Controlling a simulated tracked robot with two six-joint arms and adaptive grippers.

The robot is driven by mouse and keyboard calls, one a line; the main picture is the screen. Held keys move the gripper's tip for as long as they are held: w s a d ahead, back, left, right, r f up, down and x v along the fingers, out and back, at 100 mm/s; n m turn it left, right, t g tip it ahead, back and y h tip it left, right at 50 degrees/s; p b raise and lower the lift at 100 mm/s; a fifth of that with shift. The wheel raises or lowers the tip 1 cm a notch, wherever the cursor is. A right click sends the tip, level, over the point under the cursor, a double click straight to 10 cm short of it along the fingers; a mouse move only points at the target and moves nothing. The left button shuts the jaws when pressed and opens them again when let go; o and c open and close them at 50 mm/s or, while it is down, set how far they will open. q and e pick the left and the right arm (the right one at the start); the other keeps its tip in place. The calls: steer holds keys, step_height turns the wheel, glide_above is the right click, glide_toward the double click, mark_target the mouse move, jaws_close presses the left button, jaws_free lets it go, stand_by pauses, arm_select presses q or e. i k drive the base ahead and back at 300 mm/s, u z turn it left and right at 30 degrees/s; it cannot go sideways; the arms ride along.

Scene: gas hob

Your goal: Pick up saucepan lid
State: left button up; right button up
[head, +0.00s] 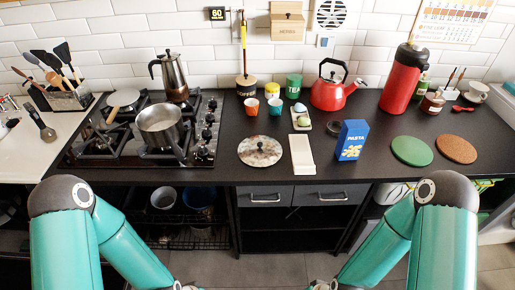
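A round, speckled grey-brown disc (260,152) with a small dark knob-like spot near its middle lies flat near the front edge of the black counter; it looks like the saucepan lid. An open metal saucepan (160,122) stands on the gas hob (90,157) to its left. My two teal arms come up from the bottom of the view and bend down again in front of the counter. Nothing of mine touches the disc.
A white rectangular board (302,155) lies close right of the disc. A blue pasta box (351,140) stands beyond it. Green (412,151) and cork (456,149) mats lie at the right.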

mark_target(259, 150)
steer(key=z, duration=2.85)
steer(key=i, duration=0.1)
steer(key=u, duration=4.05)
steer(key=k, duration=0.65)
steer(key=z, duration=0.65)
steer(key=i, duration=1)
